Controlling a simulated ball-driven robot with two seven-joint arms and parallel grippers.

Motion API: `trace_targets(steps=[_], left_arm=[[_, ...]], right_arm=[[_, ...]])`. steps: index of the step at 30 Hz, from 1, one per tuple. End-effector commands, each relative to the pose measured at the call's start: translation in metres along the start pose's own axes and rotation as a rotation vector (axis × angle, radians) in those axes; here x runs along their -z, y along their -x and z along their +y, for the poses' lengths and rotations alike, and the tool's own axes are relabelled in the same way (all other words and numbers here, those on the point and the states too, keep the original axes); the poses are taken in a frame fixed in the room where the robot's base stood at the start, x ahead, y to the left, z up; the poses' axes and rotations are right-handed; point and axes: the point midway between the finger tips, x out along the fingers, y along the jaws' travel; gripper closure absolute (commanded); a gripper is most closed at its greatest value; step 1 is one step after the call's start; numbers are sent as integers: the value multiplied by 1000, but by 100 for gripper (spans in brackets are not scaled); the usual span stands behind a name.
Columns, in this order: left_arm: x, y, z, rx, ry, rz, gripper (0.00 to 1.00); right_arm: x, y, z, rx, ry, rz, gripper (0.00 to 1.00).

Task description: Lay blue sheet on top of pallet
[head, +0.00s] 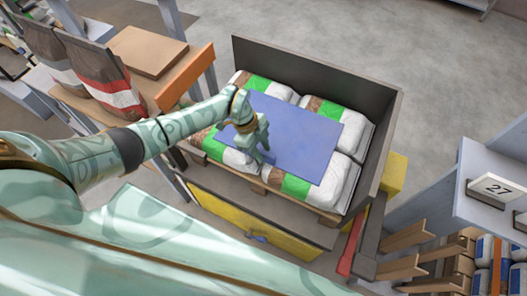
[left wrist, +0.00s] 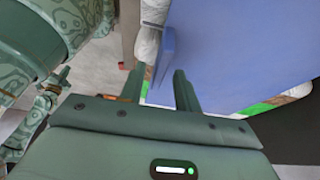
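The blue sheet (head: 300,135) lies flat on top of the stacked bags on the pallet (head: 308,207), covering the middle and leaving bag edges bare around it. It fills the upper right of the left wrist view (left wrist: 240,50), with a small upright blue tab (left wrist: 168,50) near its edge. My left gripper (head: 264,156) is just over the sheet's near-left edge, fingers downward. In the left wrist view its fingers (left wrist: 158,82) are apart with nothing clamped between them; whether they touch the sheet I cannot tell.
White, green and brown bags (head: 346,190) sit under the sheet. A dark wall (head: 320,70) stands behind and right of the pallet. A bench with striped sacks (head: 110,85) is at left; a shelf marked 27 (head: 495,188) is at right. Open floor (head: 440,60) lies beyond.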

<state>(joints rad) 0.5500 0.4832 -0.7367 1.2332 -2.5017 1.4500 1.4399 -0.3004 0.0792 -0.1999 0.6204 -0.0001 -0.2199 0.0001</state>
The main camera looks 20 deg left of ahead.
Motion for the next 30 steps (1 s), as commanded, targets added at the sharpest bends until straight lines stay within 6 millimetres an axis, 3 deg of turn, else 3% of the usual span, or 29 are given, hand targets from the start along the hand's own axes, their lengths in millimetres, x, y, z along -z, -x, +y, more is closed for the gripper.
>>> trace_targets(steps=[1,6,12,17,26,29,30], left_arm=[[1,17,-1,4,-1,-2,68],[1,59,-1,5,-1,-2,68],[1,91,0,2,-1,-2,68],[1,100,0,0,0,1,68],[2,99,0,3,-5,7,68],[24,92,0,40,-71,81,68],[41,88,1,76,-122,143,68]], right_arm=[[2,8,1,-2,0,5,100],[6,22,2,-4,0,13,100],[8,30,3,-6,0,17,100],[9,31,3,-6,0,18,100],[8,31,3,-6,1,17,100],[8,31,3,-6,1,17,100],[9,31,3,-6,0,17,100]])
